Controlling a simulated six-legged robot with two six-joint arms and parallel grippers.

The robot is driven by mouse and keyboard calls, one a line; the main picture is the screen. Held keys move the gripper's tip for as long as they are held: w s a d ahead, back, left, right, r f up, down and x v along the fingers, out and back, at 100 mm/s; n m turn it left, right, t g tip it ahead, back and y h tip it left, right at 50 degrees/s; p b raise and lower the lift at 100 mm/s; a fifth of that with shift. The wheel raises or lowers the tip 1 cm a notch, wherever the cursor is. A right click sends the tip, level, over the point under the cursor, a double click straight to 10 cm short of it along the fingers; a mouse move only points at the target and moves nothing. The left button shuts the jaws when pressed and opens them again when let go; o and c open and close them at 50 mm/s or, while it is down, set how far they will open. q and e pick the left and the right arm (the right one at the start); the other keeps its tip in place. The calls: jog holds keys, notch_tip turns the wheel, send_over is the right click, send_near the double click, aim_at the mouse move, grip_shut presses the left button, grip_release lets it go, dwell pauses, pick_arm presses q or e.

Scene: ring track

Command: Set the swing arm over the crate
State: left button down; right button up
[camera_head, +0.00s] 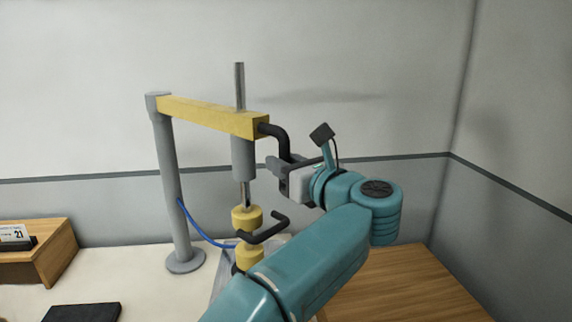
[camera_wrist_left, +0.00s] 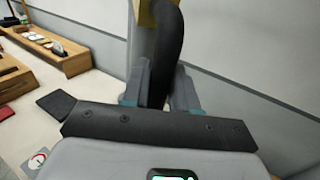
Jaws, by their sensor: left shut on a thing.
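The swing arm (camera_head: 210,114) is a yellow beam on an upright grey post (camera_head: 172,190). A grey cylinder with a thin rod hangs from its free end, with yellow round parts (camera_head: 247,218) and a black hook-shaped bar (camera_head: 265,230) below it. A black bent handle (camera_head: 274,130) sticks out from the beam's end. My left gripper (camera_head: 286,172) is shut on this handle, to the right of the beam. In the left wrist view the handle (camera_wrist_left: 172,48) runs between my left gripper's two fingers (camera_wrist_left: 163,92). I cannot make out a crate; my arm hides what lies below the hook. My right gripper is not in view.
A wooden box (camera_head: 62,262) with a small calendar stands at the far left. A flat dark pad (camera_head: 82,312) lies on the pale tabletop (camera_head: 125,272). A blue cable (camera_head: 200,234) runs from the post. A wooden surface (camera_head: 410,285) is clear at the right.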

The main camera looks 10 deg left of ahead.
pick_arm(q)
jog(key=shift+w+d, duration=0.15)
jog(key=shift+w, duration=0.1)
dwell(0.3)
jog(key=c, duration=1)
grip_release()
